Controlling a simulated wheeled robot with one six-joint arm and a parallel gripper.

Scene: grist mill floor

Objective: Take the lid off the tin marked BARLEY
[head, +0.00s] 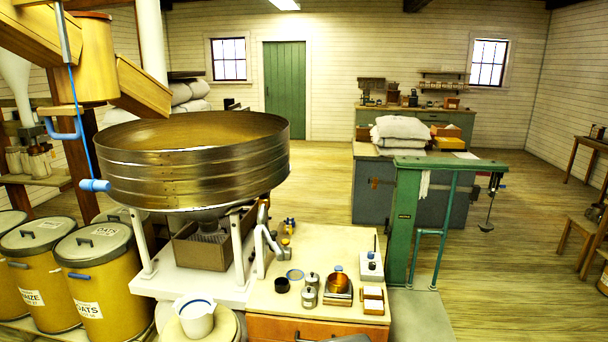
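No label reading BARLEY can be made out. Several large yellow bins with grey lids stand at the lower left. One is marked MAIZE (36,280) and one is marked OATS (103,285), both with lids on. Another bin at the left edge is cut off, and its marking cannot be read. Two small grey lidded tins, a rear one (312,279) and a front one (306,297), stand on the near bench; any marking on them is too small to read. My gripper cannot be made out in this view.
A wide round metal sieve (195,180) stands over the bench's left side and partly hides the bins behind. The bench top (262,301) also holds a copper-coloured pot (338,283) and small boxes.

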